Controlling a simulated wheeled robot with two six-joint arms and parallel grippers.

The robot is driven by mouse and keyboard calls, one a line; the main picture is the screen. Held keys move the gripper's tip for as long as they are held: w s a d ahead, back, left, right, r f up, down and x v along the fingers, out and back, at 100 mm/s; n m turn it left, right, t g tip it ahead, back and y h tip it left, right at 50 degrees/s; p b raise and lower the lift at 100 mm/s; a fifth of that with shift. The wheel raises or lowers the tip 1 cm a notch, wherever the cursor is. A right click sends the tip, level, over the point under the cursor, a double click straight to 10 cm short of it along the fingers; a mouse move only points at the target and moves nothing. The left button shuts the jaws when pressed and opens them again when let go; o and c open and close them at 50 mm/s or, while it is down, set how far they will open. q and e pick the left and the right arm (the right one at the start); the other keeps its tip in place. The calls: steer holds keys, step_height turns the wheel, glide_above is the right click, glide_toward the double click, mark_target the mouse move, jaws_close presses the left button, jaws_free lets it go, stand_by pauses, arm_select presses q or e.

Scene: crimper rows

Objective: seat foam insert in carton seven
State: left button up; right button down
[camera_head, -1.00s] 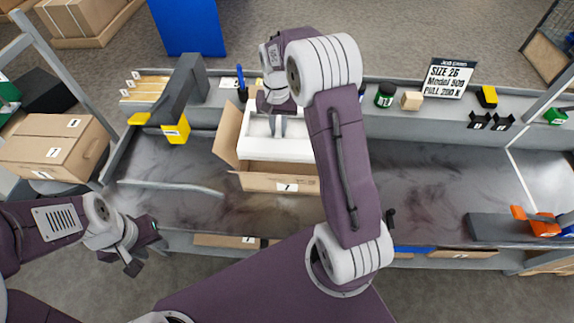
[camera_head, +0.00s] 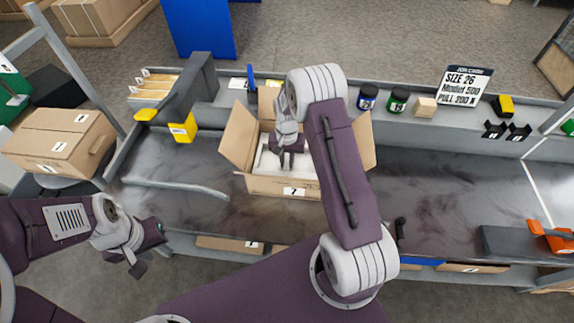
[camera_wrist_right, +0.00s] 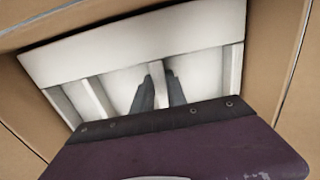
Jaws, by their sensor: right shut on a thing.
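The open carton seven (camera_head: 262,186) stands on the bench with its flaps spread and a 7 label on its front. The white foam insert (camera_head: 268,160) lies inside the carton walls, and its far part is hidden behind my right arm. In the right wrist view the insert (camera_wrist_right: 135,62) shows white dividers, with brown carton walls around it. My right gripper (camera_head: 289,162) is shut on a divider of the insert; its dark fingers (camera_wrist_right: 158,85) straddle that divider. I cannot tell whether the insert touches the carton floor. My left gripper (camera_head: 148,255) is open and empty in front of the bench.
A grey press-like fixture with a yellow block (camera_head: 183,128) stands left of the carton. A grey strip (camera_head: 175,186) lies on the bench. Jars (camera_head: 398,100) and a wooden block (camera_head: 424,108) line the back shelf.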

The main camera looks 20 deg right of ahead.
step_height(320, 180, down, 2)
steer(key=shift+f, duration=0.1)
steer(key=c, duration=1.3)
jaws_free()
steer(key=shift+c, duration=0.2)
step_height(320, 180, up, 12)
steer(key=p, duration=0.2)
